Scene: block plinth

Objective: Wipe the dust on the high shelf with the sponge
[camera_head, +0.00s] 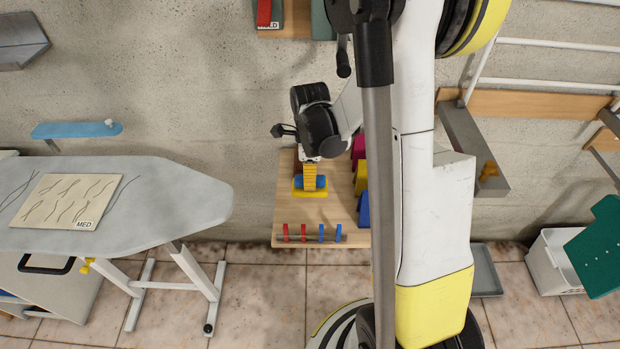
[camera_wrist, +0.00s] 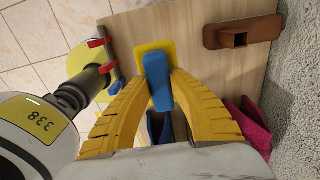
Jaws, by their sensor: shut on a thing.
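A blue block (camera_wrist: 157,68), which looks like the sponge, lies over a yellow pad (camera_wrist: 141,54) on a wooden shelf (camera_wrist: 210,65). My gripper (camera_wrist: 162,84) has its two yellow fingers shut on the block from both sides. In the head view my gripper (camera_head: 310,182) points down at the shelf (camera_head: 345,208), with the blue block (camera_head: 322,182) partly hidden by the fingers and the yellow pad (camera_head: 310,194) under it. Whether the block touches the pad is unclear. I cannot make out dust on any shelf.
Red and blue pegs (camera_head: 312,234) line the shelf's front edge. A brown holder (camera_wrist: 240,33) and magenta and blue pieces (camera_head: 360,182) stand near the gripper. An ironing board (camera_head: 180,205) stands left; my arm hides the middle.

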